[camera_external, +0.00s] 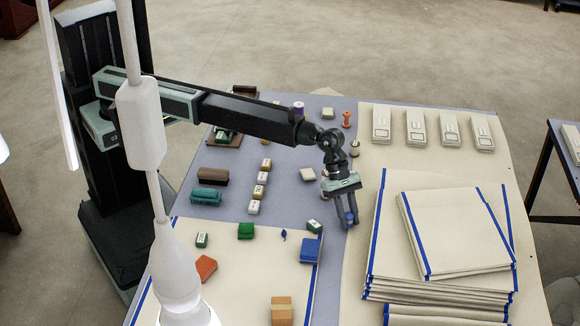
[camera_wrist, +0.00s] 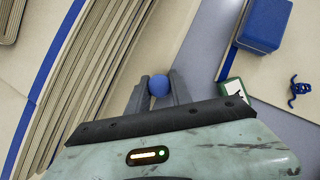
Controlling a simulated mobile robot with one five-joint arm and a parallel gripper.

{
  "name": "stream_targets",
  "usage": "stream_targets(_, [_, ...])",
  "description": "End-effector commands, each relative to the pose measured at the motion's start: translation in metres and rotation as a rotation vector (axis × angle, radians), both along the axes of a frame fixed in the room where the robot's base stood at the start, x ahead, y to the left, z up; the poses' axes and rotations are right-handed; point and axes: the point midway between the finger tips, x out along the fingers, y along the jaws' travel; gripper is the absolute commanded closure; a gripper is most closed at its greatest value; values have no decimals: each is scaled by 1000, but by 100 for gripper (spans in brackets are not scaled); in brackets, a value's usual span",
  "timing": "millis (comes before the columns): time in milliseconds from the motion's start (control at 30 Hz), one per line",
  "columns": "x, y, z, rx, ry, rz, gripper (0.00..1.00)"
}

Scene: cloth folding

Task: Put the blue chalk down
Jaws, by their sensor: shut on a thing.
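My gripper (camera_external: 347,222) hangs over the strip of table just left of the stack of folded cloths. It is shut on the blue chalk (camera_external: 349,217), a small blue piece between the fingertips. In the wrist view the blue chalk (camera_wrist: 159,85) shows as a round blue end between the two grey fingers of my gripper (camera_wrist: 160,92). I cannot tell how far the chalk is above the table.
Folded cream cloths with blue edges (camera_external: 455,235) are stacked at right. A blue block (camera_external: 311,249) and a green-and-white block (camera_external: 314,226) lie left of my gripper. The blue-grey surface (camera_external: 290,205) has bare patches.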

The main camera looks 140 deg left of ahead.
Motion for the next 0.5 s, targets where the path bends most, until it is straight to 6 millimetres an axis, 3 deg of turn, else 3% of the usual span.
stream_targets(100, [0,0,-4,0,0,0,100])
stream_targets(133, [0,0,-4,0,0,0,71])
stream_targets(200, [0,0,-3,0,0,0,52])
stream_targets(500, [0,0,-2,0,0,0,52])
